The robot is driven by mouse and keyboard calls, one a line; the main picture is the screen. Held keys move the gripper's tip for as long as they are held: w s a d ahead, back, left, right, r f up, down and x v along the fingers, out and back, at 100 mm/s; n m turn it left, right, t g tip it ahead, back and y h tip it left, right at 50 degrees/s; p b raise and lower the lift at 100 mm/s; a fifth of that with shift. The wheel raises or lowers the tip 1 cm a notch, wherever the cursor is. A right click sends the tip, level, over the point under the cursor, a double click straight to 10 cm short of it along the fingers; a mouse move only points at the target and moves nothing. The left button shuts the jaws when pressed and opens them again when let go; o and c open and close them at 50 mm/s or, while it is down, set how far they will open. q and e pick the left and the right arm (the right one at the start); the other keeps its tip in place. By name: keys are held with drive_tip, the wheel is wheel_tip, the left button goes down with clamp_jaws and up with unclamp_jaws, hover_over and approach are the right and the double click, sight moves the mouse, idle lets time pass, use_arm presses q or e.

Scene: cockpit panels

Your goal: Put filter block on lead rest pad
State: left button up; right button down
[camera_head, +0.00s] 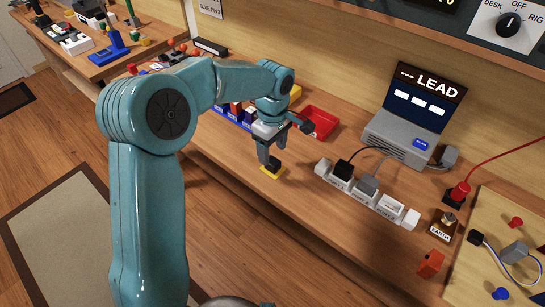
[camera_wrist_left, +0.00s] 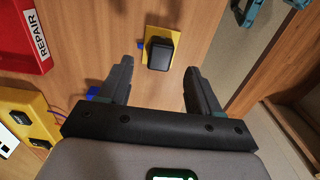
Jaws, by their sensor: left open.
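A dark block, which looks like the filter block (camera_wrist_left: 160,53), stands on a small yellow pad (camera_wrist_left: 152,33), which looks like the lead rest pad, in the left wrist view. In the head view the yellow pad (camera_head: 270,174) lies near the bench's front edge, with the dark block (camera_head: 274,164) on it. My left gripper (camera_head: 267,158) is over the pad, pointing down. In the left wrist view its fingers (camera_wrist_left: 158,68) are apart with nothing between them, and the block is just beyond the tips. My right gripper is not in view.
A red tray (camera_head: 318,122) marked REPAIR is behind the gripper. A white connector strip (camera_head: 368,195) with plugs lies to the right, before the grey LEAD device (camera_head: 398,138). An orange block (camera_head: 431,263) is near the front edge. Bare bench lies between pad and strip.

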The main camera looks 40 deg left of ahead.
sight(273, 160)
use_arm(q)
wheel_tip(273, 160, up, 7)
drive_tip(key=shift+p, duration=0.3)
idle(0.5)
